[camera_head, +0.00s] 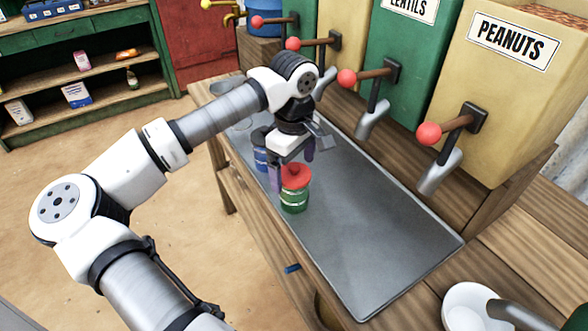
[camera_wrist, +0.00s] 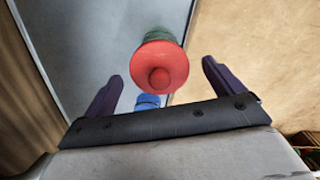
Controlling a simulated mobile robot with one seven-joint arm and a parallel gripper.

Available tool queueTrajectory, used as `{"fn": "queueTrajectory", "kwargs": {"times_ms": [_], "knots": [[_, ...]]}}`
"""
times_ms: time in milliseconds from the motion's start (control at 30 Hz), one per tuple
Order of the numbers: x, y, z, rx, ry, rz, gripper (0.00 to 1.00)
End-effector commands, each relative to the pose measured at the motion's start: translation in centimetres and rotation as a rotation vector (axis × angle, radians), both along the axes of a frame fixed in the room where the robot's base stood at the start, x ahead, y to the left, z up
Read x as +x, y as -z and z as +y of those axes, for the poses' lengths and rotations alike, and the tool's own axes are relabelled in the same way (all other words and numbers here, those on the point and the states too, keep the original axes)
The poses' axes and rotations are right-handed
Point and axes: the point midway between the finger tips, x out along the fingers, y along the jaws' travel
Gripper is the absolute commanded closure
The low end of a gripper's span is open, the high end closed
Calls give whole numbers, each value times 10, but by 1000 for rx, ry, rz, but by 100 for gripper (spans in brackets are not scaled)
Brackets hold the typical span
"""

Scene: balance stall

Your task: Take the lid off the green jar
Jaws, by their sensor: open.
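The green jar (camera_head: 294,203) stands upright on the grey metal tray, with a red lid (camera_head: 295,174) on top. In the wrist view the red lid (camera_wrist: 161,66) with its round knob shows from above, and a little of the green jar (camera_wrist: 158,36) shows behind it. My gripper (camera_head: 292,170) is open and empty, close above and behind the jar in the head view. In the wrist view the lid lies ahead of my gripper (camera_wrist: 160,80), roughly centred between its two dark fingers. Whether a finger touches the lid, I cannot tell.
A blue jar (camera_head: 261,157) stands close behind the green one and shows partly in the wrist view (camera_wrist: 147,103). The tray (camera_head: 365,255) is bare toward the front right. Dispensers with red-knobbed levers (camera_head: 430,133) overhang its right side. A white bowl (camera_head: 468,308) stands at lower right.

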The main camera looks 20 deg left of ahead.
Motion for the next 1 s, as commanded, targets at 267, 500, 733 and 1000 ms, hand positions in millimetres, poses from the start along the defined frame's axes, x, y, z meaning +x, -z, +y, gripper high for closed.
{"fn": "queueTrajectory", "kwargs": {"times_ms": [267,500,733,1000], "knots": [[0,0,0,0,0,0,18],[0,0,0,0,0,0,50],[0,0,0,0,0,0,54],[1,-14,0,2,0,-2,54]]}}
